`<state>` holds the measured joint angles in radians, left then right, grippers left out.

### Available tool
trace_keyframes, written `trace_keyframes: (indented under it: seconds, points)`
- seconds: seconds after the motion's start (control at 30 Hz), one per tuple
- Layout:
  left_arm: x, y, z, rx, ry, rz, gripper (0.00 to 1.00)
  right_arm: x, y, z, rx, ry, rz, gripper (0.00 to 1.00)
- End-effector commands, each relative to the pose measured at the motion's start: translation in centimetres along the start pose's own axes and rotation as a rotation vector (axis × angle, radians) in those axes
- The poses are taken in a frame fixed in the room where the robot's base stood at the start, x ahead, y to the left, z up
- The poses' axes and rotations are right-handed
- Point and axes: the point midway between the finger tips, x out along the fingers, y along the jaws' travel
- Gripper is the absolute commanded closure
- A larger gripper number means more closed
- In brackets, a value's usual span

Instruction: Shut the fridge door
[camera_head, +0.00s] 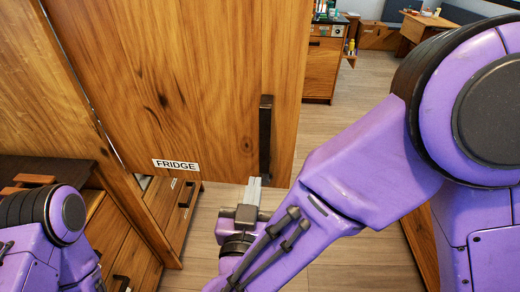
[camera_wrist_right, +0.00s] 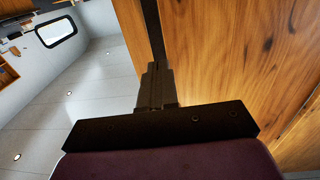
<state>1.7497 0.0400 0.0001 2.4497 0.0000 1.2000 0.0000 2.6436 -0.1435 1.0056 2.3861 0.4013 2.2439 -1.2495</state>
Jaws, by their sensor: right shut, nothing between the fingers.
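The fridge door (camera_head: 200,75) is a wooden panel with a white FRIDGE label (camera_head: 176,165). It stands open, swung out from the cabinet on its left. Its dark vertical handle (camera_head: 265,135) is near the door's right edge. My right gripper (camera_head: 253,183) is shut and empty, just below the handle's lower end in the head view. In the right wrist view, its fingers (camera_wrist_right: 155,75) point at the dark handle (camera_wrist_right: 152,28), beside the wooden door (camera_wrist_right: 230,60). I cannot tell whether they touch. My left gripper is not visible; only part of my left arm shows at lower left.
Wooden drawers (camera_head: 180,205) with dark handles stand below and left of the door. A wooden cabinet side (camera_head: 428,245) is at lower right. A counter cabinet (camera_head: 323,65) stands farther back. Plank floor (camera_head: 345,140) is open behind and right of the door.

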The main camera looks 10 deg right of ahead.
Motion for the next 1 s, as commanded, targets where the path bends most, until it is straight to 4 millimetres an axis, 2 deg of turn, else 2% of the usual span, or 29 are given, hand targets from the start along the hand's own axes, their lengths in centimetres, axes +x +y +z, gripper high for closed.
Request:
trace_keyframes:
  seconds: [0.2, 0.43, 0.6, 1.0]
  points:
    - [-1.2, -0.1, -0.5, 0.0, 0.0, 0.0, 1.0, 4.9, 0.1, -0.2, 0.001, -0.004, 0.003, 1.0]
    - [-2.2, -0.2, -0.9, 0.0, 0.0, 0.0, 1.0, 8.8, 0.1, -0.2, 0.001, -0.003, 0.002, 1.0]
    - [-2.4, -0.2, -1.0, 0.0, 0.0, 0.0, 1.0, 9.9, 0.0, 0.0, 0.0, -0.001, -0.001, 1.0]
    - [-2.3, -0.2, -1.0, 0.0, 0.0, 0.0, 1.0, 10.1, 0.1, 0.0, -0.001, -0.001, -0.002, 1.0]
